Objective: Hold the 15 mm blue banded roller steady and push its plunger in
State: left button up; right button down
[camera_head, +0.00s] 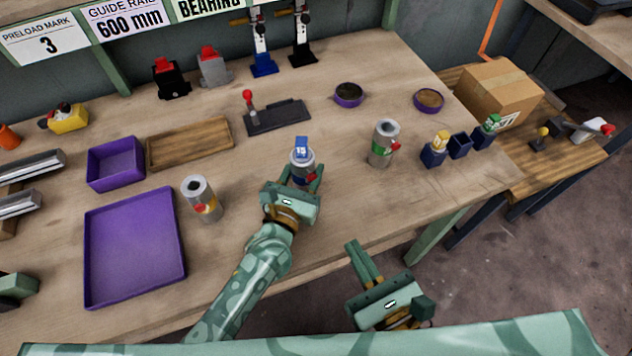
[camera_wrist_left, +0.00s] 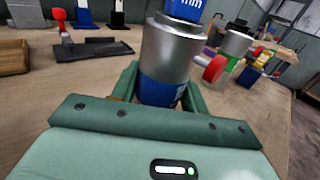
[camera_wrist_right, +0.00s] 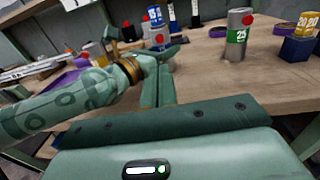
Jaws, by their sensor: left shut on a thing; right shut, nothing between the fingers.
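The blue banded roller (camera_head: 303,167) stands upright on the bench, a grey metal cylinder with a blue block marked 15 on top. Its red plunger (camera_head: 311,177) sticks out of its side and also shows in the left wrist view (camera_wrist_left: 214,69). My left gripper (camera_head: 304,182) is shut on the roller's lower part, around its blue band (camera_wrist_left: 160,92). My right gripper (camera_head: 364,262) is shut and empty, in front of the bench's near edge, apart from the roller. In the right wrist view the roller (camera_wrist_right: 155,42) is partly hidden by my left gripper.
A yellow banded roller (camera_head: 201,199) stands to the left and a green banded one (camera_head: 383,143) to the right. Purple trays (camera_head: 180,230) lie at the left. Small blue holders (camera_head: 459,147) with blocks stand at the right. A black lever fixture (camera_head: 275,117) sits behind.

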aim_at(313, 178)
jog(key=shift+w, duration=0.1)
jog(key=x, duration=1.3)
jog(key=shift+w+a, duration=0.15)
jog(key=shift+w, duration=0.2)
